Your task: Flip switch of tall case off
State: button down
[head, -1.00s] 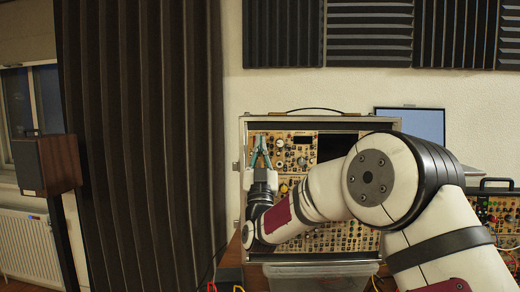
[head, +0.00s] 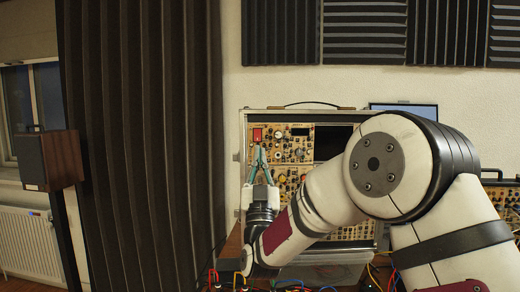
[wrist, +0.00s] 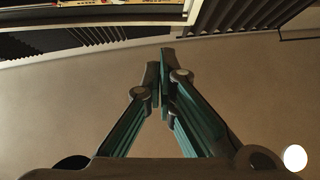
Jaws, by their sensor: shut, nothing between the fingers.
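The tall case (head: 240,150) stands upright on the table in the head view, with a handle on top and gold module panels inside. A red switch (head: 257,134) sits near its upper left corner. My gripper (head: 259,150) is shut and empty, with its teal fingers pointing up just below the red switch. I cannot tell whether the fingertips touch the panel. In the wrist view my shut gripper (wrist: 162,60) shows against a plain pale wall, and an edge of the case (wrist: 110,18) crosses the top. My arm hides the case's lower right part.
A laptop screen (head: 405,110) is behind to the right. Another small case (head: 502,195) is at the far right. A wooden speaker (head: 50,160) stands at the left.

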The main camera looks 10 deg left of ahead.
jog(key=shift+v, duration=1.2)
jog(key=shift+s+r, duration=0.15)
notch_tip(320, 180, up, 5)
jog(key=d+n+g+y+p, duration=0.2)
jog(key=d+n+g+y, duration=0.15)
jog(key=g, duration=0.25)
jog(key=s+d+f+g+h+p, duration=0.3)
jog(key=s+d+g, duration=0.4)
jog(key=s+d, duration=0.2)
jog(key=s+d+f+m+g+h+p, duration=0.1)
jog(key=s+d+f+g, duration=0.2)
jog(key=s, duration=0.8)
jog(key=s+d+f+m+g+h+p, duration=0.1)
jog(key=s+d+f+m+g, duration=0.1)
jog(key=s, duration=0.9)
jog(key=s+d+f+m+g+h+p, duration=0.1)
jog(key=s+d+f+g, duration=0.3)
jog(key=s+d, duration=0.4)
jog(key=s+g, duration=0.1)
jog(key=s, duration=0.2)
jog(key=shift+s+m, duration=0.35)
jog(key=shift+s, duration=0.05)
jog(key=shift+d+f+h, duration=0.1)
jog(key=shift+h, duration=0.15)
